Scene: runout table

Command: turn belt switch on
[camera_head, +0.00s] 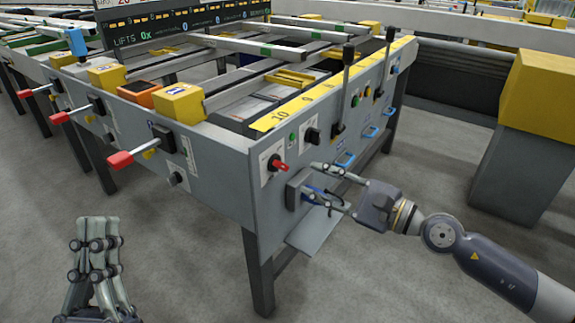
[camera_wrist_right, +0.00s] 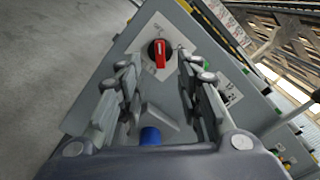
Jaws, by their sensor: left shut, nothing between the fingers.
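A red rotary switch (camera_head: 277,163) sits on a pale plate at the near corner of the runout table's end panel (camera_head: 262,205). In the right wrist view the red switch (camera_wrist_right: 160,54) shows on a black round base, its handle close to upright in that picture. My right gripper (camera_head: 316,179) is open and empty, to the right of the red switch and apart from it. In the wrist view its fingers (camera_wrist_right: 160,78) spread on either side below the switch. My left gripper (camera_head: 96,222) is shut and empty at lower left, away from the table.
A black rotary switch (camera_head: 312,135) and a green button (camera_head: 292,138) are close by on the panel. A grey socket box (camera_head: 298,189) with blue inside is below the red switch. Black levers (camera_head: 347,85) and red-tipped handles (camera_head: 121,159) stick out. Floor at front is clear.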

